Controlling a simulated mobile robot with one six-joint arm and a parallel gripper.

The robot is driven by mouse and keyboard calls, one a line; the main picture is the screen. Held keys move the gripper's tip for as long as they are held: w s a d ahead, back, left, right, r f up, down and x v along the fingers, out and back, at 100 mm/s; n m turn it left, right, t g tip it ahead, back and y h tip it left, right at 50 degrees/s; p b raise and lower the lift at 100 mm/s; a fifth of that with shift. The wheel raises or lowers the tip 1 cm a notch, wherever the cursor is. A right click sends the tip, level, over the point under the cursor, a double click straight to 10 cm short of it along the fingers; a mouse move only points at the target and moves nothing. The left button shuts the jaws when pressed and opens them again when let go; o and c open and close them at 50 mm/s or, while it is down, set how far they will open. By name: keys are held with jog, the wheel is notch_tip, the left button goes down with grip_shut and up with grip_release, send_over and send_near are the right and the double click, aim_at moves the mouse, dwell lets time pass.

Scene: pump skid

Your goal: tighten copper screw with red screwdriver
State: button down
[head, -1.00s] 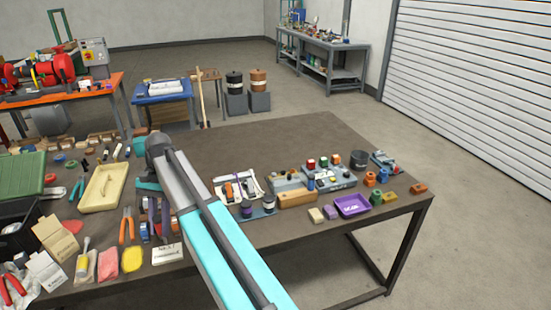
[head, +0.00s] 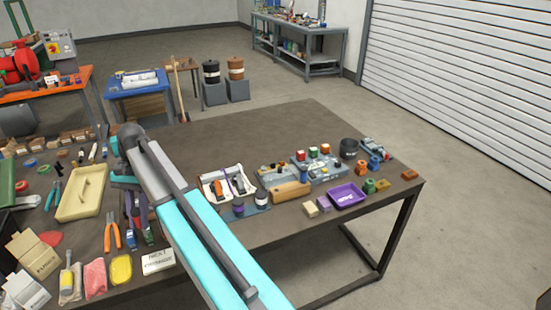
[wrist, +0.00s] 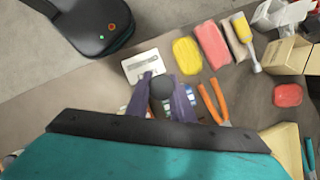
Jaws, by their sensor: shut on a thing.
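My gripper (wrist: 163,98) points down over the workbench, its two purple fingers closed on a dark, round-ended thing (wrist: 162,86). Only the end of this thing shows, so I cannot tell if it is the red screwdriver; no red shows on it. In the head view my gripper (head: 133,212) is partly hidden by my arm, above the bench between the orange-handled pliers and the tray of tools. I cannot make out the copper screw in either view.
Near my gripper are a white card (head: 158,261), orange-handled pliers (head: 112,228), a yellow cloth (head: 121,269), a pink cloth (head: 95,276) and a yellow-handled tool (head: 67,278). Rightward are a wooden block (head: 291,192) and purple tray (head: 347,195). The bench's back right is bare.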

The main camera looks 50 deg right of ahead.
jog(key=shift+d, duration=0.1)
jog(key=s+d+r+m+t+h+p, duration=0.1)
jog(key=s+d+m+t+p, duration=0.1)
jog(key=d+m, duration=0.6)
jog(key=s+d+r+m+t+h+p, duration=0.1)
jog(key=s+d+m+t+p, duration=0.2)
jog(key=d, duration=1.9)
jog(key=s+d+r+m+t+h+p, duration=0.1)
jog(key=s+d+m+p, duration=0.3)
jog(key=s+d+m, duration=0.4)
jog(key=d+r+m+t, duration=0.1)
jog(key=d+m, duration=0.4)
jog(key=d, duration=0.3)
jog(key=shift+p, duration=0.35)
jog(key=shift+f+b, duration=2)
jog(key=shift+f, duration=0.4)
jog(key=shift+p, duration=0.6)
jog(key=shift+f+b, duration=0.6)
jog(key=shift+f, duration=1.05)
